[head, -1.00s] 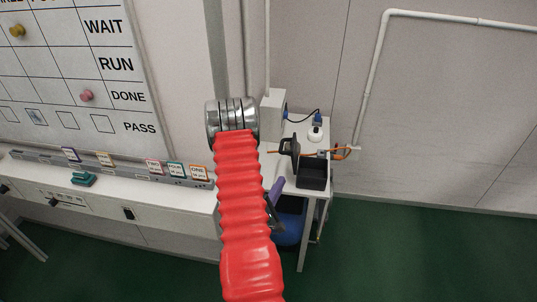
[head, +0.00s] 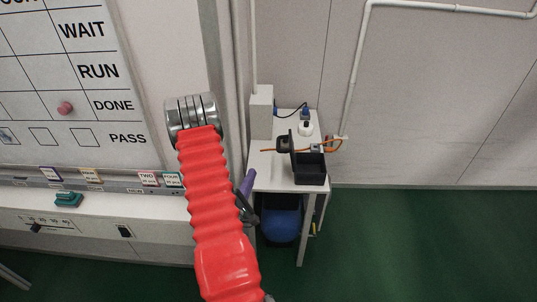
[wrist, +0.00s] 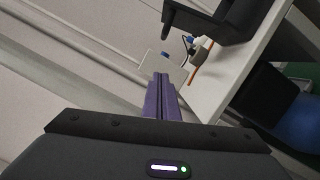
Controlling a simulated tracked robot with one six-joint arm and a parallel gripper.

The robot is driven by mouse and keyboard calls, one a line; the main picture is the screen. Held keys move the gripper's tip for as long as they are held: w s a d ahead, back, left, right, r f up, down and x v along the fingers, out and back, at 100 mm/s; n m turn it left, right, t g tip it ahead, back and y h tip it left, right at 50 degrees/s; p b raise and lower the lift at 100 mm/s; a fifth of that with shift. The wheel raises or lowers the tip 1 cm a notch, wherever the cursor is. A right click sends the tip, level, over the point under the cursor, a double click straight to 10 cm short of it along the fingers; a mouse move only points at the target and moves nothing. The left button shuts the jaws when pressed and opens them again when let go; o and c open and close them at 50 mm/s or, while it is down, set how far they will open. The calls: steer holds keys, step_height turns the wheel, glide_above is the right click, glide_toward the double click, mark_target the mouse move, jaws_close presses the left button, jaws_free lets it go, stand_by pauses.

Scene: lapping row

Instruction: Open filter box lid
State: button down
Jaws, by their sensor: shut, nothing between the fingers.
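A small black box (head: 310,173), which looks like the filter box, sits at the right front of a small white table in the head view. Its top looks dark and hollow. A dark upright piece (head: 292,152) rises at its left edge; I cannot tell for sure whether this is the lid. In the wrist view a dark box-like body (wrist: 215,18) is at the top, beyond my fingers. My gripper (wrist: 162,80) has purple fingers, shut and empty. In the head view my gripper (head: 248,182) is left of the box, apart from it, partly hidden by my red arm.
The white table (head: 268,176) also carries a grey box (head: 261,112), a white bottle-like item (head: 305,128) and an orange cable (head: 270,149). A blue container (head: 280,222) is underneath. A white counter (head: 150,206) stands left. Green floor (head: 420,235) is free at right.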

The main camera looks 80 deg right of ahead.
mark_target(285, 151)
steer(key=shift+s+d, duration=0.1)
steer(key=shift+d, duration=0.05)
steer(key=s+d+r, duration=0.2)
steer(key=s+d, duration=0.2)
steer(key=d, duration=0.6)
steer(key=shift+d+r, duration=0.2)
steer(key=shift+d, duration=0.05)
stand_by(0.4)
steer(key=s+r+m, duration=0.1)
steer(key=m, duration=0.1)
steer(key=shift+s+d+r+m, duration=0.2)
steer(key=shift+s+r+m, duration=0.1)
steer(key=shift+s+r, duration=0.1)
steer(key=shift+w, duration=0.1)
